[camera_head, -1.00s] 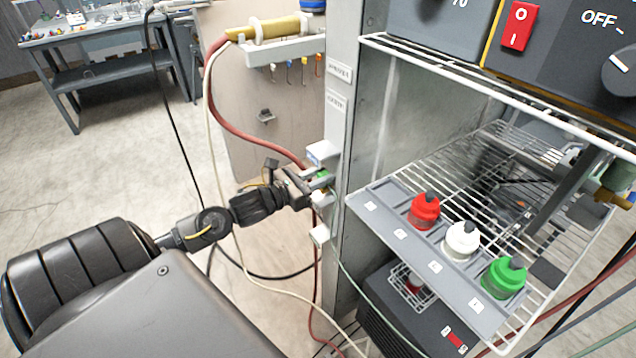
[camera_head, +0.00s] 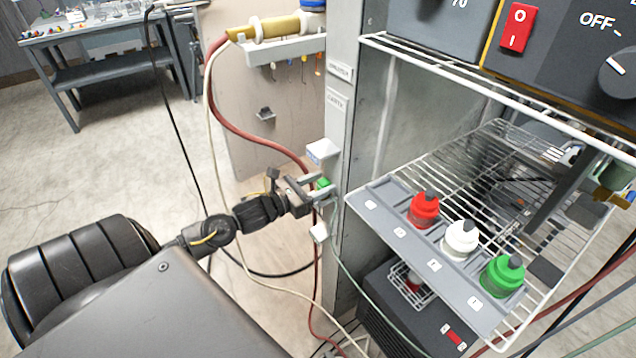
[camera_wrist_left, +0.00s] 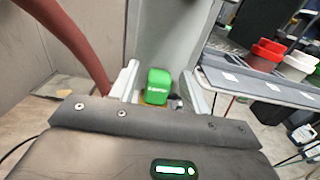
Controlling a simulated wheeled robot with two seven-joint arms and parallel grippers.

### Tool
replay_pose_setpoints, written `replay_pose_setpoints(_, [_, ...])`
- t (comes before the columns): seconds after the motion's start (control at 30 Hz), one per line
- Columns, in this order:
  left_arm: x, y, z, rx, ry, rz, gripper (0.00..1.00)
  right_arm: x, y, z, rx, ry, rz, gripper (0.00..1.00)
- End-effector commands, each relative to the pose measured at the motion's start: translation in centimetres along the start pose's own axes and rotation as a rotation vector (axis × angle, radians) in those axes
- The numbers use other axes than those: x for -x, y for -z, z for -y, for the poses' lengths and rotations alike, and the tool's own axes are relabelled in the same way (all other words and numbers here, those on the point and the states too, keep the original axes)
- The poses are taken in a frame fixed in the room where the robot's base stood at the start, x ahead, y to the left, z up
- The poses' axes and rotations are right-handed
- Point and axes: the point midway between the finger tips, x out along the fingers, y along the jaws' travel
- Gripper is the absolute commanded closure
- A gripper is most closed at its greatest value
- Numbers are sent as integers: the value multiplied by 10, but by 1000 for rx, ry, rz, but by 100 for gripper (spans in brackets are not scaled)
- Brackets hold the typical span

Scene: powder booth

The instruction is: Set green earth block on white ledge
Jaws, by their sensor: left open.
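The green earth block (camera_head: 323,184) is a small green cube with white lettering at the side of the grey cabinet post. It also shows in the left wrist view (camera_wrist_left: 158,84). My left gripper (camera_head: 321,192) is open, with one finger on each side of the block. In the wrist view the fingers flank the block, and a gap shows on its right side. The block appears to rest on the middle white ledge, which the gripper and block mostly hide; contact beneath cannot be seen clearly.
Right of the post, a wire rack (camera_head: 470,165) carries a grey strip (camera_head: 402,236) with red (camera_head: 424,210), white (camera_head: 460,240) and green-capped (camera_head: 502,276) bottles. A red hose (camera_head: 240,130) and thin cables hang close to my left arm. Open floor lies left.

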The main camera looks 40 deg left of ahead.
Motion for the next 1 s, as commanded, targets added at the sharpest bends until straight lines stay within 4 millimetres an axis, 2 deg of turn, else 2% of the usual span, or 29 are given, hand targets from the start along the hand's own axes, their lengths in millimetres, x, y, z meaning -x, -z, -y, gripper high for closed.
replay_pose_setpoints(0.13, [0,-6,0,0,0,1,53,6,1,1,-1,1,-1,64])
replay_pose_setpoints(0.17, [3,-2,0,0,0,-1,53,2,1,2,-1,2,-1,64])
replay_pose_setpoints(0.27, [16,0,0,-1,0,-4,53,-2,1,3,-1,3,-1,64])
replay_pose_setpoints(0.7, [95,0,0,1,1,-4,53,-17,0,4,-2,4,-1,64])
replay_pose_setpoints(0.83, [110,-1,0,2,-1,-3,53,-19,-1,4,-2,4,-1,64])
replay_pose_setpoints(1.0, [119,-3,0,1,0,0,53,-20,-1,4,-2,4,-1,64])
